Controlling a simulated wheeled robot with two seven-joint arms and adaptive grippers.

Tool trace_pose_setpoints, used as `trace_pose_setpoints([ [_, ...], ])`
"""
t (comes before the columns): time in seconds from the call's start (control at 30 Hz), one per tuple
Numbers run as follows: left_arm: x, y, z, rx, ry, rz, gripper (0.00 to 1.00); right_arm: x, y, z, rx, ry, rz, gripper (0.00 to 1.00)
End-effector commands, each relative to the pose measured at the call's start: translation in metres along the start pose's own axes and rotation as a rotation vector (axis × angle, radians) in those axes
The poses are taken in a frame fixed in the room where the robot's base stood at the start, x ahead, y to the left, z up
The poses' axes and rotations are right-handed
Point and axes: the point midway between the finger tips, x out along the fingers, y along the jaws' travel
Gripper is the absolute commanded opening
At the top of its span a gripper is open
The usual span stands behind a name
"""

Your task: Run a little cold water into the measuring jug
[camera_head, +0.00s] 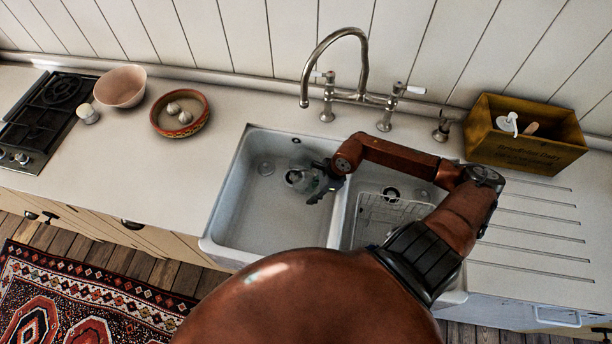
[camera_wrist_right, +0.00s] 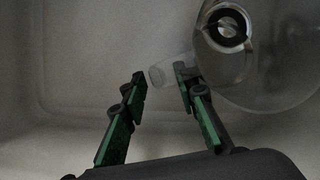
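The clear measuring jug (camera_head: 299,181) is in the left basin of the white double sink (camera_head: 245,215), below the tap's spout. My right gripper (camera_head: 322,187) reaches into that basin from the right, at the jug's handle side. The tap (camera_head: 364,72) has a swan-neck spout and two white-tipped levers. No water shows from it. My left gripper is out of view.
A wire rack (camera_head: 385,215) sits in the right basin. A wooden box (camera_head: 525,150) stands on the grooved drainer at the right. A patterned bowl (camera_head: 180,112), a pink bowl (camera_head: 120,86) and a hob (camera_head: 45,110) are at the left.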

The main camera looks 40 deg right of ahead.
Motion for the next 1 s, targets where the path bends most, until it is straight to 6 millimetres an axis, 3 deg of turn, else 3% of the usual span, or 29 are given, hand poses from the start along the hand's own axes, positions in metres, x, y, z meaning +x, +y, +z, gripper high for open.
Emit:
trace_pose_setpoints([
  [0.1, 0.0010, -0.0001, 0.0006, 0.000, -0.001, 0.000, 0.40, 0.0118, -0.0003, -0.0009, 0.002, 0.001, 0.000, 0.27],
  [0.37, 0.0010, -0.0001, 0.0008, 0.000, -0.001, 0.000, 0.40, 0.0139, -0.0002, -0.0013, 0.001, 0.002, -0.001, 0.27],
  [0.77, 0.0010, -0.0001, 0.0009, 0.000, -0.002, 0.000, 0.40, 0.0136, -0.0002, -0.0015, 0.001, 0.002, -0.001, 0.01],
  [1.0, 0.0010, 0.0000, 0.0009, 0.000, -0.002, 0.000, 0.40, 0.0135, -0.0005, -0.0014, 0.001, 0.002, -0.001, 0.00],
])
